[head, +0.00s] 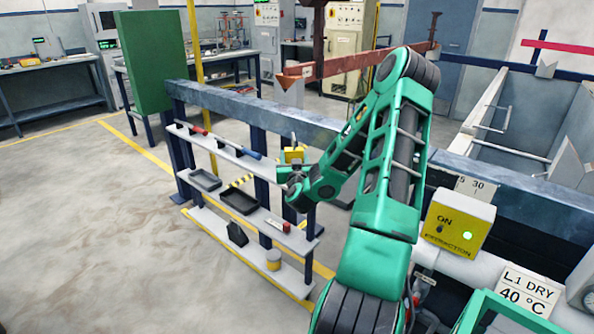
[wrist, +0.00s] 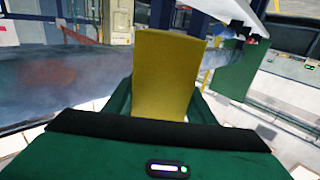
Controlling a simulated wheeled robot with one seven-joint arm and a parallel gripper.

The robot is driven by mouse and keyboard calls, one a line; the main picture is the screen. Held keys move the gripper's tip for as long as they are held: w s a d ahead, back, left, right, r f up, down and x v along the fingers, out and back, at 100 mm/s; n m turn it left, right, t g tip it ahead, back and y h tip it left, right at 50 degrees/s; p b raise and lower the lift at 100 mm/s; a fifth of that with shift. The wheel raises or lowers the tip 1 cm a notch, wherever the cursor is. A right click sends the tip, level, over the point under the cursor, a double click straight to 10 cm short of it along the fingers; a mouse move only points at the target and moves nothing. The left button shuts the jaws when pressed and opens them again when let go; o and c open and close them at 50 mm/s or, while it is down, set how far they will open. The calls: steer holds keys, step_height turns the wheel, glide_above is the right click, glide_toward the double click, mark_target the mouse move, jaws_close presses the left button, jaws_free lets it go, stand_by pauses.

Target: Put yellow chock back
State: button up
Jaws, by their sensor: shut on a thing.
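The yellow chock (wrist: 165,70) fills the middle of the wrist view, between the green fingers of my gripper (wrist: 162,108), which is shut on it. In the head view the yellow chock (head: 293,153) shows at the end of my arm, in front of the blue-grey rail and by the right end of the rack's top shelf (head: 228,150). My gripper (head: 292,168) is partly hidden there by my own wrist. I cannot tell whether the chock touches the shelf or rail.
The rack's middle shelf holds black trays (head: 239,201) and a red-and-white item (head: 277,225). A yellow extraction box (head: 456,222) stands right.

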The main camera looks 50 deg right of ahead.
steer(key=shift+w+d+f, duration=0.2)
steer(key=shift+d+f, duration=0.25)
steer(key=shift+d, duration=0.15)
steer(key=shift+w+d+f, duration=0.2)
steer(key=shift+d+f, duration=0.2)
steer(key=shift+d, duration=0.2)
steer(key=shift+d+f, duration=0.25)
steer(key=shift+d, duration=0.35)
steer(key=shift+s+d+f, duration=0.1)
steer(key=shift+f, duration=1.95)
steer(key=o, duration=1.7)
steer(key=shift+f, duration=0.1)
steer(key=shift+c, duration=0.2)
